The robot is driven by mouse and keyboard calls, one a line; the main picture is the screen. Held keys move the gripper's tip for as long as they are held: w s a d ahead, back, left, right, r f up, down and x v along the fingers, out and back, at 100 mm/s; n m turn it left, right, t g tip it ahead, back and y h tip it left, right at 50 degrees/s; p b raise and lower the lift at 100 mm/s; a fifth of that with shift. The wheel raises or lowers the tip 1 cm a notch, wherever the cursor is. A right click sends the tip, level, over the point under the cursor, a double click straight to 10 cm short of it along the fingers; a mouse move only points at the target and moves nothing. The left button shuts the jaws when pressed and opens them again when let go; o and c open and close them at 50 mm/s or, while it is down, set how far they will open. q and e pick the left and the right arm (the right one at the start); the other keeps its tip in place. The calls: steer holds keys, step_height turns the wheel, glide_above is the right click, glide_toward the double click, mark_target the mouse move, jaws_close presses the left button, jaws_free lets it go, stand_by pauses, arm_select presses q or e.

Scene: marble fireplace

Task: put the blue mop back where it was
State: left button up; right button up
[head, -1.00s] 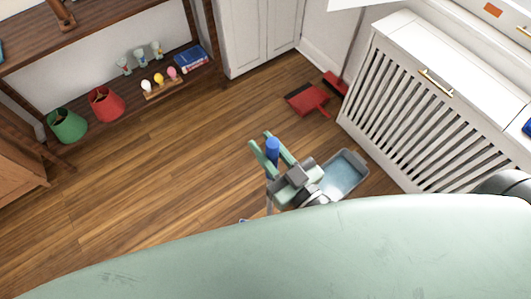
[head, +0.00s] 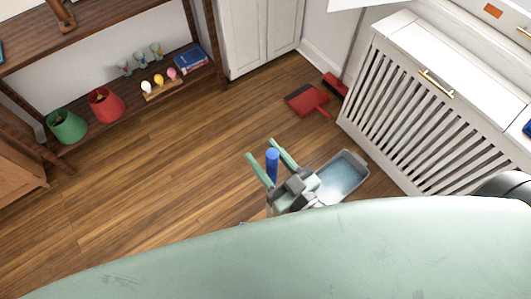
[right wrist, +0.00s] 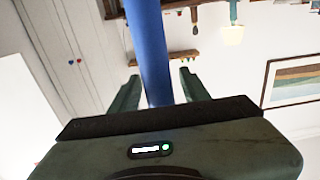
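The blue mop shows mainly as its upright blue handle (head: 272,163), seen end-on in the head view; its lower part is hidden behind my arm and body. My right gripper (head: 264,149) is around the handle top, one finger on each side. In the right wrist view the blue handle (right wrist: 150,50) passes between the two fingers (right wrist: 158,82), with a gap visible on both sides, so the gripper is open. A grey bucket (head: 358,158) with bluish water stands on the floor just right of the gripper. My left gripper is not in view.
A red dustpan (head: 308,99) lies on the floor near a white slatted cabinet (head: 400,105) at right. A dark wood shelf (head: 130,118) holds green and red lampshades, bulbs and books at upper left. The wooden floor (head: 150,190) at left is clear.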

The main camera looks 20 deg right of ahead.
steer(key=b+v, duration=0.2)
steer(key=v, duration=1)
steer(key=shift+r, duration=0.2)
steer(key=shift+f, duration=0.1)
steer(key=s+d+f+g+h, duration=0.2)
steer(key=f+g, duration=0.2)
steer(key=f, duration=1.4)
steer(key=s+d+f+g+h, duration=0.2)
steer(key=d+f+g, duration=0.15)
steer(key=f, duration=1.45)
steer(key=s+d+f+g+h, duration=0.1)
steer(key=s+d+f+g, duration=0.1)
steer(key=s+f+g, duration=0.2)
steer(key=s+d+f+m+g+h, duration=0.1)
steer(key=s+f+g, duration=0.3)
steer(key=s+f, duration=0.5)
step_height(320, 180, down, 4)
steer(key=shift+d+f+m+g, duration=0.1)
steer(key=shift+d+m+g, duration=0.25)
steer(key=shift+d, duration=0.55)
